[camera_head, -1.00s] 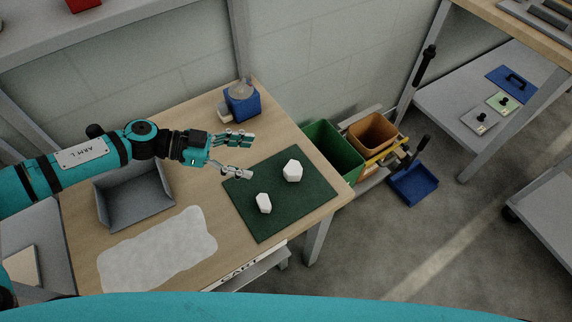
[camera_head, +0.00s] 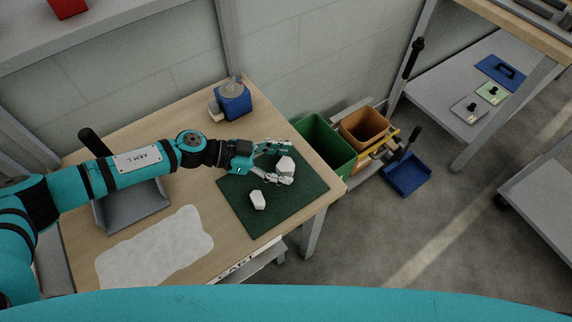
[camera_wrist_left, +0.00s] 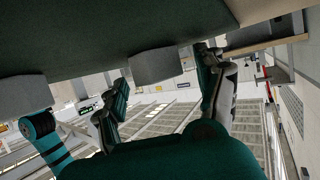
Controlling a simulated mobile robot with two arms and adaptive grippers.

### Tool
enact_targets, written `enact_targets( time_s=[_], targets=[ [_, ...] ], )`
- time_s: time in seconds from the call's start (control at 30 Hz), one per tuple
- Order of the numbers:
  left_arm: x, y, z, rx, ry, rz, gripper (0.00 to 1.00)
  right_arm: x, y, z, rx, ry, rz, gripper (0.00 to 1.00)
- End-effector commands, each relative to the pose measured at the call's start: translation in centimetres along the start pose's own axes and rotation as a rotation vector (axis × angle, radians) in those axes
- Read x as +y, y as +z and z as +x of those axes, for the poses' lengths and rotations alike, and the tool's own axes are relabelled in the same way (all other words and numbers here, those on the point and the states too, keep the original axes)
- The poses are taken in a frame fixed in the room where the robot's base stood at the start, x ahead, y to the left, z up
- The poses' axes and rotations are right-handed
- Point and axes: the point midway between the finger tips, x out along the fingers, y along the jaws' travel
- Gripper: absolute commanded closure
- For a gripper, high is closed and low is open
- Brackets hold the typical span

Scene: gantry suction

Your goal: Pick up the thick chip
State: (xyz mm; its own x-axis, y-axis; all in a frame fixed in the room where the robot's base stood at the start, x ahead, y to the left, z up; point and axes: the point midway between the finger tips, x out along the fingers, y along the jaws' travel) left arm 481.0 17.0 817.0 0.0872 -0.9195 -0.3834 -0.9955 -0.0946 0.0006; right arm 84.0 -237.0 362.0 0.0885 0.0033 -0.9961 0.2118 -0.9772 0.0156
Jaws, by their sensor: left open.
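Two white faceted chips lie on a dark green mat (camera_head: 290,210) on the wooden table. The larger, thicker-looking chip (camera_head: 285,166) is toward the back of the mat. The smaller chip (camera_head: 257,200) lies nearer the front. My left gripper (camera_head: 289,162) is open, low over the mat, with its fingers on either side of the larger chip. In the left wrist view a grey-looking chip (camera_wrist_left: 155,66) shows between the spread fingers, under the mat's tilted surface (camera_wrist_left: 110,30), and the other chip (camera_wrist_left: 22,95) is at the left. Contact cannot be told. My right gripper is not in view.
A grey open tray (camera_head: 135,208) is partly hidden behind my left arm. A white patch (camera_head: 155,250) lies at the table's front left. A blue container (camera_head: 234,101) stands at the back. Green (camera_head: 322,148) and orange (camera_head: 364,128) bins stand beyond the table's right edge.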

Motion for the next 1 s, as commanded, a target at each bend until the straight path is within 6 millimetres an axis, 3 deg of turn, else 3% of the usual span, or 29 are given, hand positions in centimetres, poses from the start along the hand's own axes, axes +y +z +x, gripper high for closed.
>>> enact_targets(
  time_s=[0.2,0.6,1.0],
  targets=[
    [-0.02,0.07,0.06,-0.001,-0.001,0.0,0.28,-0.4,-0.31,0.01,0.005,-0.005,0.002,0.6],
    [-0.02,0.04,0.04,0.0,-0.001,0.0,0.79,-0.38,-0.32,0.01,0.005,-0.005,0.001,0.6],
    [-0.04,-0.84,-0.31,0.0,-0.001,0.003,0.79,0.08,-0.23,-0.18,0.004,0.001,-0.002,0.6]
  ],
)
